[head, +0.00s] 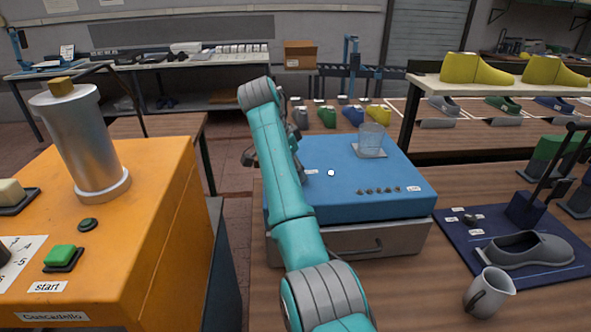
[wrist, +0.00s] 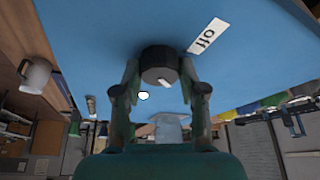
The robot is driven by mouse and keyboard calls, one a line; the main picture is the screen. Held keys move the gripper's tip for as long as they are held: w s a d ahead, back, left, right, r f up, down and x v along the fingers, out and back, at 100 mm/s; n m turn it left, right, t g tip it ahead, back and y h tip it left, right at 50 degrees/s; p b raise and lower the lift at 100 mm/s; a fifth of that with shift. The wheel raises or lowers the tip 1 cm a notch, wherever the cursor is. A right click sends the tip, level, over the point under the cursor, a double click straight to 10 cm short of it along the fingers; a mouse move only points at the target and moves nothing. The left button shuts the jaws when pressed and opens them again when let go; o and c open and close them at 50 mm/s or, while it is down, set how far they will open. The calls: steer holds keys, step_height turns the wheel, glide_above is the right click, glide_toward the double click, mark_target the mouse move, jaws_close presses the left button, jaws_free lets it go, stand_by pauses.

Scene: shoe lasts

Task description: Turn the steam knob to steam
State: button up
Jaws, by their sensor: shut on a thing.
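The steam knob (wrist: 157,62) is a dark round knob on the blue machine top (head: 345,203). In the wrist view it sits between the fingers of my gripper (wrist: 160,82), which is shut on it. A white mark shows on the knob's lower edge there. An "Off" label (wrist: 207,36) lies to its upper right. In the head view my teal arm hides the knob and most of the gripper. A small white label (head: 312,171) shows right of the arm, too small to read there. I see no readable steam label.
A clear container (head: 371,140) stands at the blue machine's back right. An orange machine (head: 150,205) with a metal cylinder (head: 85,145) stands at left. A jug (head: 488,293) and a grey shoe (head: 525,250) on a dark mat are at right.

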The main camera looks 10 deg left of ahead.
steer(key=shift+m, duration=0.6)
steer(key=shift+g, duration=0.3)
steer(key=o, duration=1.1)
steer(key=shift+o, duration=0.2)
